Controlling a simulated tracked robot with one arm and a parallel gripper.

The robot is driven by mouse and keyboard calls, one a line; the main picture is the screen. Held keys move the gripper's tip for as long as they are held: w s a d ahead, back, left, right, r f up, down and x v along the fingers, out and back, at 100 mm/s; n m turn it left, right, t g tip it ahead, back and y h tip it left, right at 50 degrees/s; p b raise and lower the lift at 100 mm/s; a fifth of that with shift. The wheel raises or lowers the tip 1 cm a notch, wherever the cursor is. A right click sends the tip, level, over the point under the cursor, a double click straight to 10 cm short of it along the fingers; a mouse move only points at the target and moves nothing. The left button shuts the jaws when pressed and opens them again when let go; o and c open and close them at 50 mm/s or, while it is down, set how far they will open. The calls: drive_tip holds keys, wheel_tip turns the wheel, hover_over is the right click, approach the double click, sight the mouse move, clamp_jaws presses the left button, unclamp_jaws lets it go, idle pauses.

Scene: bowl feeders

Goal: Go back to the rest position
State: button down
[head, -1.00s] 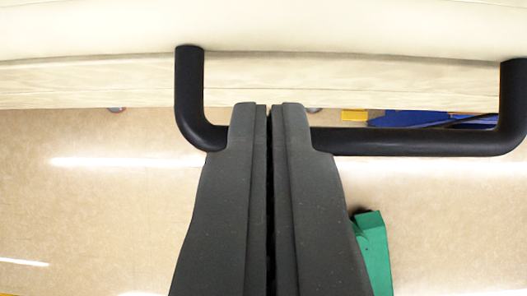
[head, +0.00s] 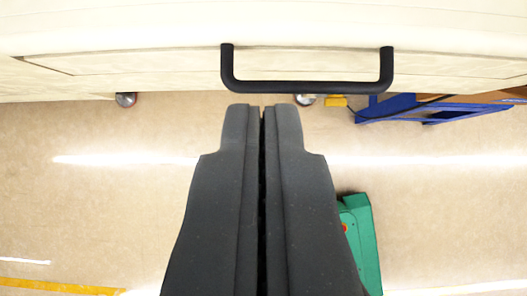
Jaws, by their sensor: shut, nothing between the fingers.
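My gripper (head: 262,112) is in the lower middle of the head view, its two dark fingers shut together with nothing between them. It points up toward a black bar handle (head: 308,87) on a pale cream drawer front (head: 150,66). The fingertips are just below the handle in the picture and apart from it. The drawer appears closed, with thin seams around its front.
A caster wheel (head: 126,99) shows under the cabinet, and another near the handle. A blue metal frame (head: 405,107) stands at the right, with a yellow block (head: 335,101) beside it. A green object (head: 360,235) is right of the fingers.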

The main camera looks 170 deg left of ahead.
drive_tip(key=s+d+r+t, duration=0.1)
drive_tip(key=d+r, duration=0.2)
drive_tip(key=r, duration=0.5)
drive_tip(key=s+d+r+n+t+y, duration=0.1)
drive_tip(key=d+r+t, duration=0.15)
drive_tip(key=r, duration=0.55)
drive_tip(key=s+d+r+t, duration=0.1)
drive_tip(key=d+r, duration=0.3)
drive_tip(key=r, duration=0.4)
drive_tip(key=s+d+r+t, duration=0.1)
drive_tip(key=s+d+r, duration=0.1)
drive_tip(key=r, duration=0.4)
drive_tip(key=s+d+r+n+t, duration=0.1)
drive_tip(key=s+d+r, duration=0.1)
drive_tip(key=s+r, duration=0.2)
drive_tip(key=s+d+r+t+b, duration=0.1)
drive_tip(key=s+d+r+t, duration=0.1)
drive_tip(key=r, duration=0.6)
drive_tip(key=shift+s+d, duration=0.4)
drive_tip(key=shift+s, duration=0.5)
